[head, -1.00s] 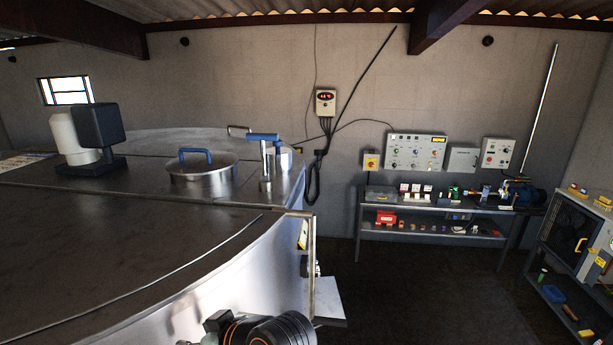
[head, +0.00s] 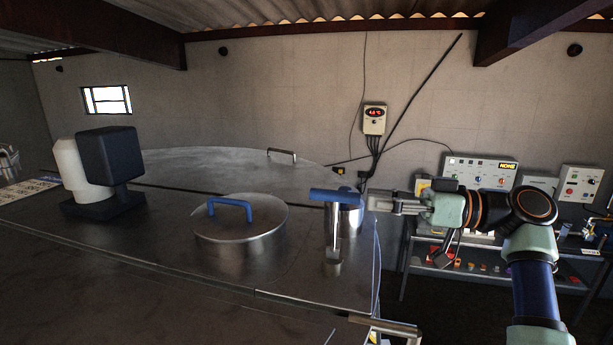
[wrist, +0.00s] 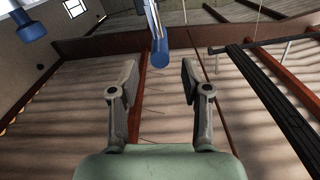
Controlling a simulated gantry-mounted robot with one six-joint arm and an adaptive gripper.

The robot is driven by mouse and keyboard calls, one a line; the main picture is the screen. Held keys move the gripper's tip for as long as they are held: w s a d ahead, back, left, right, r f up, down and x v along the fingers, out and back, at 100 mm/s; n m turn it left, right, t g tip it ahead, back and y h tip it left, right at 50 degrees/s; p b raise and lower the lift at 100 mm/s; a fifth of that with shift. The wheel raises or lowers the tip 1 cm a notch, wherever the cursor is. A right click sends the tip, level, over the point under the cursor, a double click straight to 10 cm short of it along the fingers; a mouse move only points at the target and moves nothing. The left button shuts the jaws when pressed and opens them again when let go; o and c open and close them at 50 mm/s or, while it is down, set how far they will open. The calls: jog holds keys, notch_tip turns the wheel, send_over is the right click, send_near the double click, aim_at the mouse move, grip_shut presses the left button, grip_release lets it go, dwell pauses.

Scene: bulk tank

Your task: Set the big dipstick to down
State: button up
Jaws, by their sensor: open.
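The big dipstick (head: 335,232) stands upright on the tank top in the head view, with a blue crossbar handle (head: 333,195) on a metal stem above a small base. In the wrist view its blue handle (wrist: 159,50) shows end-on, just beyond and between the fingertips. My gripper (head: 372,201) is to the right of the handle, at about its height, and points left at it. Its fingers (wrist: 159,78) are spread and nothing is between them. I cannot tell the exact gap between fingertips and handle.
A round lid (head: 240,232) with a blue handle lies left of the dipstick. A metal cylinder (head: 350,218) stands close behind it. A black box (head: 110,160) and white cylinder are farther left. A shelf with control panels (head: 480,172) is along the wall. The tank top (head: 300,280) in front is clear.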

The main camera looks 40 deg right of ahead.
aim_at(342, 195)
jog(key=p+x, duration=0.2)
jog(key=x, duration=0.4)
jog(key=shift+w+a+p, duration=0.25)
jog(key=shift+p, duration=0.1)
jog(key=shift+w+a+f, duration=0.1)
jog(key=shift+w+a, duration=0.2)
jog(key=shift+w, duration=0.1)
grip_shut()
